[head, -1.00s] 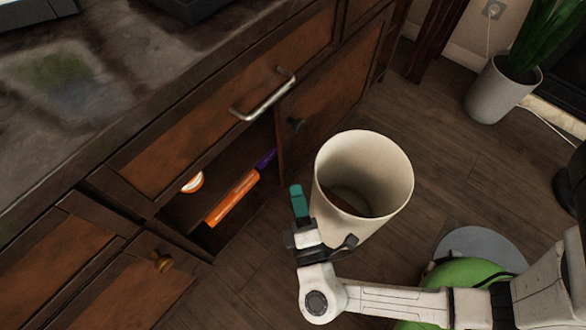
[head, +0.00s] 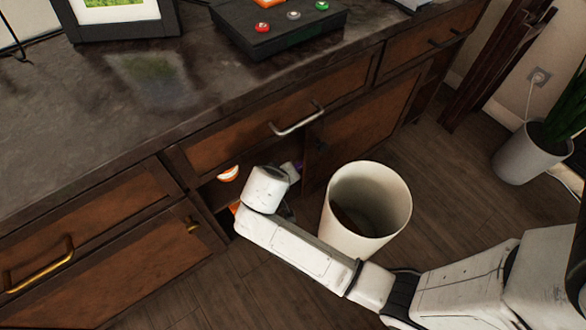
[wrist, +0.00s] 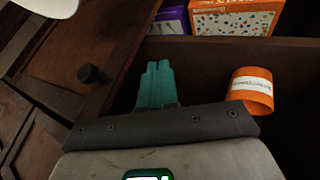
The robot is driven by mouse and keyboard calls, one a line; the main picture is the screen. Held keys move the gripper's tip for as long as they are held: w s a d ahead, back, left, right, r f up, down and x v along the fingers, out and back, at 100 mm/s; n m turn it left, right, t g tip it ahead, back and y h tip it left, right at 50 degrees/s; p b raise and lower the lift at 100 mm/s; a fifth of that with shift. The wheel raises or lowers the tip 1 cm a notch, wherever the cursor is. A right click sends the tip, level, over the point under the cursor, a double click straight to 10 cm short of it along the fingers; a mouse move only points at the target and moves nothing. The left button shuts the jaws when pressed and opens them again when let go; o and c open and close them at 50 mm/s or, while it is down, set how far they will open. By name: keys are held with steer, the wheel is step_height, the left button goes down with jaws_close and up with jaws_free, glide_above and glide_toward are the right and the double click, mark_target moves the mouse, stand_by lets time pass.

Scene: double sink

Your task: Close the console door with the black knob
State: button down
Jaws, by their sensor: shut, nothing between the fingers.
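The console door (head: 365,122) is a dark-framed brown panel right of an open compartment. Its black knob (head: 321,146) sits near the panel's left edge. In the wrist view the door (wrist: 60,45) fills the left, with the black knob (wrist: 92,74) standing out from it. My gripper (wrist: 155,82) has teal fingers, shut and empty. They point at the compartment opening, to the right of the knob and apart from it in that view. In the head view my white wrist hides the fingers and part of the opening.
The compartment holds an orange box (wrist: 236,17), a purple box (wrist: 170,20) and an orange bottle (wrist: 251,90). A cream bin (head: 366,205) stands on the floor close to the door and my arm. A drawer handle (head: 297,120) juts out above. A potted plant (head: 535,150) stands far right.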

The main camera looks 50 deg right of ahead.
mark_target(348, 137)
steer(key=shift+w+d+f+b, duration=0.15)
steer(key=shift+d+f+b, duration=0.7)
steer(key=shift+d+f, duration=0.6)
steer(key=shift+w+d+f+b, duration=0.2)
steer(key=shift+d+f+b, duration=0.65)
steer(key=shift+d+f, duration=0.6)
steer(key=shift+w+d+f+b, duration=0.15)
steer(key=shift+d+f+b, duration=0.8)
steer(key=shift+d, duration=0.8)
steer(key=shift+f, duration=0.1)
steer(key=shift+d, duration=0.25)
steer(key=s+d+p, duration=0.1)
steer(key=d, duration=0.5)
steer(key=s+d+p, duration=0.1)
steer(key=s+d, duration=0.1)
steer(key=d, duration=0.4)
steer(key=s+d+p, duration=0.1)
steer(key=s+d, duration=0.1)
steer(key=d, duration=0.4)
steer(key=shift+s+d+p, duration=0.15)
steer(key=shift+s+p, duration=0.05)
steer(key=shift+p, duration=0.1)
